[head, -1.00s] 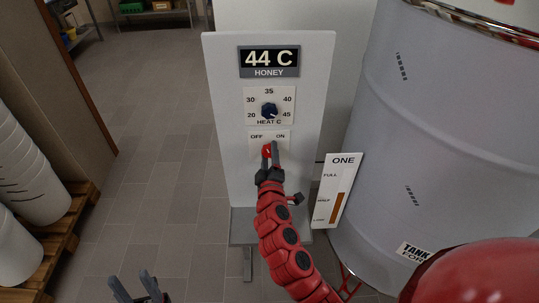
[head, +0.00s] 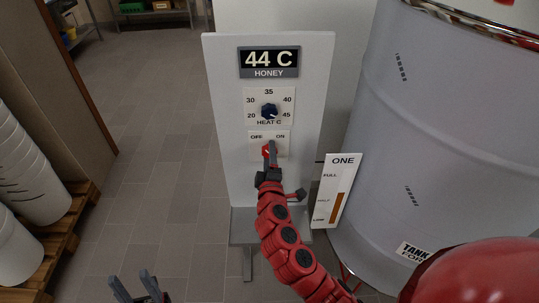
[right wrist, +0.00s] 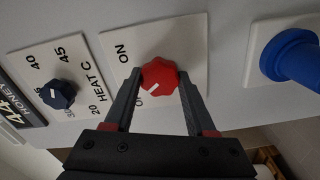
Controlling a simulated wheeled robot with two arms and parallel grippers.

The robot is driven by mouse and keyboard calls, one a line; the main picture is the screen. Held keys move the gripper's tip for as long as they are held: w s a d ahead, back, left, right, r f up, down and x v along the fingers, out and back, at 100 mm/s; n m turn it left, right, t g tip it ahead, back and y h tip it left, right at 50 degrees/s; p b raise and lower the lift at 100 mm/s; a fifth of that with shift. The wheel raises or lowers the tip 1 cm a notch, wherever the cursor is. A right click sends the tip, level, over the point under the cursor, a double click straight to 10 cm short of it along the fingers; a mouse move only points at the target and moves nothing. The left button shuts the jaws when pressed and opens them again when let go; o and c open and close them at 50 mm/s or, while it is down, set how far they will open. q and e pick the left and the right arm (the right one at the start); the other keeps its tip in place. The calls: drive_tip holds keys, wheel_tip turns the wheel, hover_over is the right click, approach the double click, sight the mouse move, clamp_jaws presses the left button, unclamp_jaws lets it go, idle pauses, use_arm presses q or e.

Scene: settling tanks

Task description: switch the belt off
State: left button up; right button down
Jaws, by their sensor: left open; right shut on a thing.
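A red knob (head: 267,150) sits on a white plate marked OFF and ON, low on the upright white panel (head: 224,120). My right gripper (head: 270,152) is shut on it, with one finger on each side. In the right wrist view the red knob (right wrist: 160,75) shows between the fingertips (right wrist: 160,88), and its white mark points towards the OFF label, which a finger partly covers. My left gripper (head: 140,286) is open and empty at the bottom of the head view, away from the panel. No belt is visible.
Above the red knob are a dark blue HEAT C knob (head: 269,111) and a display (head: 268,61) reading 44 C. A blue fitting (right wrist: 292,58) shows in the right wrist view. A large tank (head: 440,140) stands right, white buckets (head: 28,170) on a pallet left.

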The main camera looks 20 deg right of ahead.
drive_tip(key=shift+c, duration=1.1)
unclamp_jaws()
drive_tip(key=v, duration=1.7)
drive_tip(key=shift+s, duration=0.2)
drive_tip(key=shift+a, duration=0.1)
